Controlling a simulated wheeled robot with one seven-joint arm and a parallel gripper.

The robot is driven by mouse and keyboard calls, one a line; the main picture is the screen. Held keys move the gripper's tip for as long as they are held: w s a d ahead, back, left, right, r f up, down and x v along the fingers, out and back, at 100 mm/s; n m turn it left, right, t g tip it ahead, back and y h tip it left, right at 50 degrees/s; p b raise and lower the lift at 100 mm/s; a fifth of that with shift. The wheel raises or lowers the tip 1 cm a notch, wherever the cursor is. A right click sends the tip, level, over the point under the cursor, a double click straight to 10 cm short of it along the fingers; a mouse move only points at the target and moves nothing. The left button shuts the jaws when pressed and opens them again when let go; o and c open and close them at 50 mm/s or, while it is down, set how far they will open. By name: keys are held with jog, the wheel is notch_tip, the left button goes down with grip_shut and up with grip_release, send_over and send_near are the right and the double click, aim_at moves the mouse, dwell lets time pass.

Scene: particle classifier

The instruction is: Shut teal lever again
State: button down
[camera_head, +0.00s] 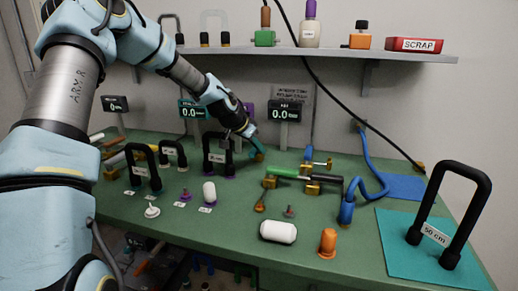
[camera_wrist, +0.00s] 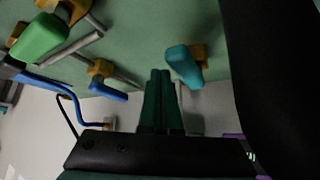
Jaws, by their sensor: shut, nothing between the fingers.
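The teal lever (camera_head: 256,142) sits on a small brass valve body (camera_head: 259,157) near the back of the green bench, just right of my gripper (camera_head: 247,131). In the wrist view the teal lever (camera_wrist: 184,66) lies just right of my fingertips (camera_wrist: 160,74), with its brass body (camera_wrist: 201,53) behind it. My two fingers are shut together with nothing between them. A narrow gap shows between the fingers and the lever in the wrist view; whether they touch is hard to tell in the head view.
A blue lever (camera_wrist: 107,88) on a brass body stands left of my fingers in the wrist view. A green-handled piece (camera_head: 288,172) lies mid-bench. A black handle (camera_head: 215,152) stands left of my gripper, and displays (camera_head: 286,114) stand behind. The bench front right holds a large black handle (camera_head: 478,195).

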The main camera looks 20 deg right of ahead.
aim_at(252, 151)
jog(key=shift+s+d, duration=0.65)
jog(key=shift+d, duration=0.25)
jog(key=shift+r, duration=0.35)
jog(key=w+a+r, duration=0.1)
jog(key=r, duration=0.1)
jog(key=w+a+r+b, duration=0.1)
jog(key=r, duration=0.2)
jog(key=w+a+r, duration=0.1)
jog(key=a+r, duration=0.1)
jog(key=shift+w+r, duration=0.15)
